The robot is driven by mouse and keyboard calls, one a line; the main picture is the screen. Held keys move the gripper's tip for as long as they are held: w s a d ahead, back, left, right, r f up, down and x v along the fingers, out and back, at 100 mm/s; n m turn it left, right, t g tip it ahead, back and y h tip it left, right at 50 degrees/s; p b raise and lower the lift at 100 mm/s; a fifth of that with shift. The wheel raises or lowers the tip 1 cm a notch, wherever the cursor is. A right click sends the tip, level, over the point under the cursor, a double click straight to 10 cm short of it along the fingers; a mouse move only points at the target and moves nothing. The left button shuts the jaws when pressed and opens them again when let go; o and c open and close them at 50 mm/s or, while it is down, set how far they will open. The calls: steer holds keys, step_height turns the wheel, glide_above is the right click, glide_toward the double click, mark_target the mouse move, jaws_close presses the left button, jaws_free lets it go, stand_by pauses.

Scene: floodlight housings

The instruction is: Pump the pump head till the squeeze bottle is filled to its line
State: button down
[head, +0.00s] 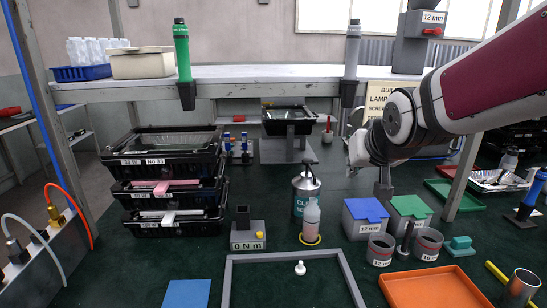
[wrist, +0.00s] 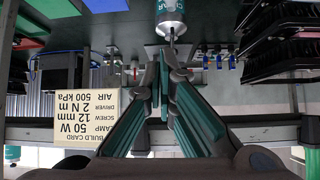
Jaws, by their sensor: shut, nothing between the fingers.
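The grey solvent canister (head: 306,197) with a teal label stands upright mid-table, its dark pump head (head: 308,166) on top. In the wrist view, which is upside down, the canister (wrist: 171,17) is at the top edge with its pump spout towards the fingers. The translucent pinkish squeeze bottle (head: 311,222) stands in front of the canister on a yellow ring; its fill level and line are too small to read. My gripper (head: 355,152) is right of and slightly above the pump head, apart from it. In the wrist view its fingers (wrist: 165,72) are shut and empty.
A small white nozzle cap (head: 300,268) sits inside the grey frame (head: 228,285) in front. Blue-lidded (head: 366,211) and green-lidded (head: 410,207) boxes stand to the right. Stacked black housings (head: 165,185) fill the left. A shelf (head: 250,90) spans the back.

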steer(key=w+f+t+b, duration=0.1)
steer(key=w+f+t, duration=0.2)
steer(key=w, duration=0.8)
steer(key=w+f+t+b, duration=0.1)
steer(key=w+f+t, duration=0.1)
steer(key=w, duration=0.9)
steer(key=shift+w+f+t+y+b, duration=0.35)
steer(key=shift+w+f+t+y, duration=0.05)
steer(key=shift+f, duration=0.1)
steer(key=w+f, duration=0.6)
steer(key=w, duration=0.4)
steer(key=shift+a, duration=0.35)
